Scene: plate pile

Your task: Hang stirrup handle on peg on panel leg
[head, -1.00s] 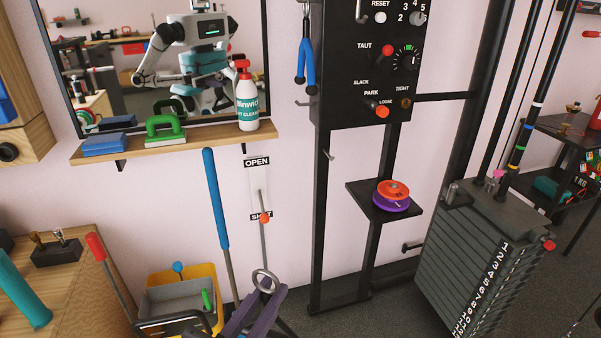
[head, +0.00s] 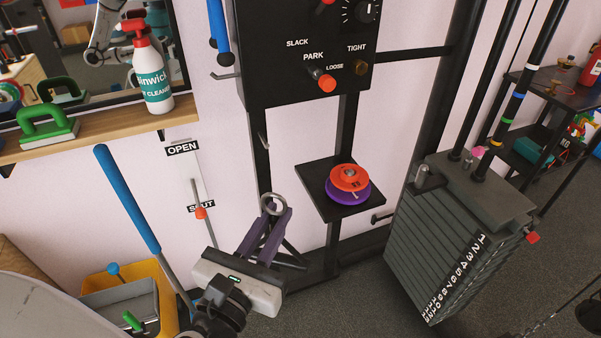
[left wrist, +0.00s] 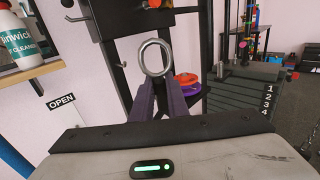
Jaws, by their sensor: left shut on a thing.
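My left gripper (head: 262,262) is shut on the stirrup handle (head: 250,240), which has two purple straps meeting at a metal ring (head: 273,203). The ring points up and away from my gripper; the handle's grip is hidden. In the left wrist view the ring (left wrist: 155,58) stands upright beyond the straps, apart from the panel. The black panel's left leg (head: 258,165) carries a small peg (head: 264,142), bare, above and slightly left of the ring. It also shows in the left wrist view (left wrist: 122,65), left of the ring. My right gripper is out of view.
A blue-strapped handle (head: 219,30) hangs beside the panel by another hook (head: 226,75). A small shelf (head: 313,190) with red and purple discs (head: 349,184) stands right of the leg. A blue-handled rod (head: 125,195) and yellow bin (head: 160,290) are left; a weight stack (head: 440,245) is right.

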